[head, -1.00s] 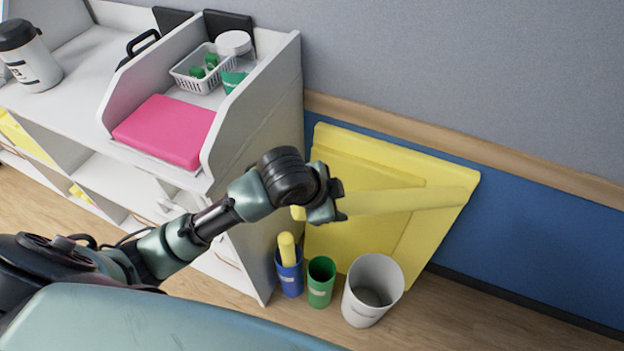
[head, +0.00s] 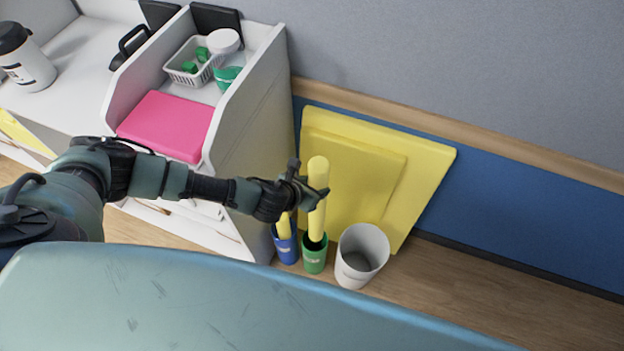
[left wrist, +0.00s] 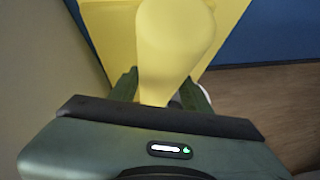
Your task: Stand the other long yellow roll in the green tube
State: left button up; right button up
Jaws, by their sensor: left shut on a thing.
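My left gripper (head: 308,192) is shut on a long yellow roll (head: 318,175), which stands nearly upright. The roll's lower end is at the mouth of the green tube (head: 314,258) and appears to be inside it; how deep it sits I cannot tell. In the left wrist view the roll (left wrist: 173,45) rises between the fingers (left wrist: 160,92). Another yellow roll (head: 284,226) stands in the blue tube (head: 286,246), partly hidden behind my gripper. My right gripper is not in view.
A white bin (head: 361,257) stands right of the green tube. Yellow panels (head: 400,165) lean on the blue wall behind. A white cabinet (head: 247,150) with a pink box (head: 167,125) is on the left. Wooden floor to the right is clear.

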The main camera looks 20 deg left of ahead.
pick_arm(q)
jog(key=shift+w+a, duration=0.1)
jog(key=shift+a, duration=0.2)
jog(key=shift+f, duration=0.15)
jog(key=b, duration=1)
send_over(310, 227)
jog(key=w, duration=0.1)
notch_tip(310, 227, down, 9)
jog(key=shift+d+f+b, duration=0.15)
jog(key=shift+f+b, duration=1.7)
jog(key=shift+f, duration=1.05)
jog(key=shift+d+f+b, duration=0.15)
jog(key=shift+f+b, duration=1.7)
jog(key=shift+f, duration=1)
jog(key=shift+f+b, duration=3.45)
jog(key=shift+f, duration=1.2)
